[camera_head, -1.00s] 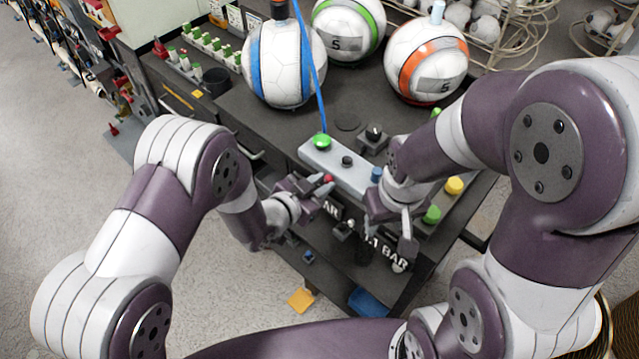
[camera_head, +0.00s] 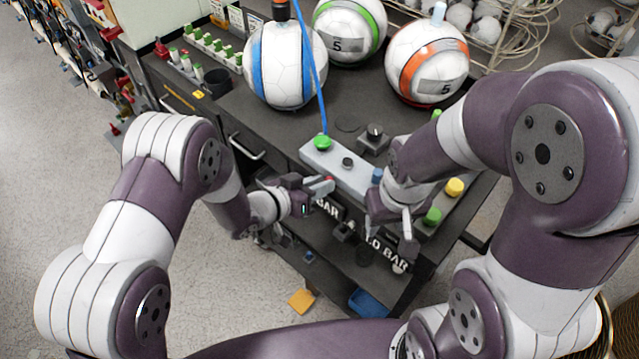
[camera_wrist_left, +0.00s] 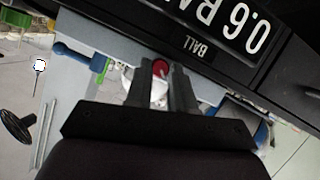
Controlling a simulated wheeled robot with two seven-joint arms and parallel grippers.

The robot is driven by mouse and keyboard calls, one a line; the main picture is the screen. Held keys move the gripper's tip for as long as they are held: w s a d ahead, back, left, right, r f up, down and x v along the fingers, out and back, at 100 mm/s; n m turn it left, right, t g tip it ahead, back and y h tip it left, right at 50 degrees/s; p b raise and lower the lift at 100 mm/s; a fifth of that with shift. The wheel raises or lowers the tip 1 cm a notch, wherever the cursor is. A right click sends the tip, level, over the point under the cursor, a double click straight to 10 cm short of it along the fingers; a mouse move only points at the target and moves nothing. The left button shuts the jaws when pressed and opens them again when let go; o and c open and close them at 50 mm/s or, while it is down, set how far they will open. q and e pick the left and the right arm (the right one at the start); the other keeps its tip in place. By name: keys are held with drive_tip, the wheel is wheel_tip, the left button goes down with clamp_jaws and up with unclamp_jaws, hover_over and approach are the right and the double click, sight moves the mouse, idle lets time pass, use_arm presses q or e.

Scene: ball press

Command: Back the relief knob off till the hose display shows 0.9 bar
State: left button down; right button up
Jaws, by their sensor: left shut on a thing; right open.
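The small red knob (camera_head: 331,179) sits on the front face of the long grey block (camera_head: 322,156). My left gripper (camera_head: 323,186) is shut on it; the left wrist view shows the red knob (camera_wrist_left: 160,68) between the fingertips. The right display (camera_head: 387,252) reads 1.0 BAR in the head view. The left display (camera_head: 328,208) is partly hidden there; in the left wrist view the display labelled BALL (camera_wrist_left: 228,22) reads 0.6 BAR, upside down. My right gripper (camera_head: 390,222) is open in front of the block's right part, partly hiding it.
Three balls, blue-striped (camera_head: 286,66), green-striped (camera_head: 349,30) and orange-striped (camera_head: 426,63), stand at the back of the dark bench. A blue hose (camera_head: 321,96) runs down beside the green button (camera_head: 322,142). A yellow button (camera_head: 454,187) and a green one (camera_head: 432,216) lie right.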

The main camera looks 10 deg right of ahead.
use_arm(q)
drive_tip(key=shift+w+n+h, duration=0.1)
drive_tip(key=shift+n+h, duration=0.3)
drive_tip(key=shift+n, duration=0.2)
drive_tip(key=c, duration=1)
unclamp_jaws()
drive_tip(key=shift+o, duration=0.2)
drive_tip(key=shift+a, duration=0.1)
drive_tip(key=b+v, duration=0.1)
drive_tip(key=v, duration=1.1)
drive_tip(key=shift+a+r+b, duration=0.2)
drive_tip(key=shift+a+b, duration=0.1)
drive_tip(key=shift+b, duration=0.1)
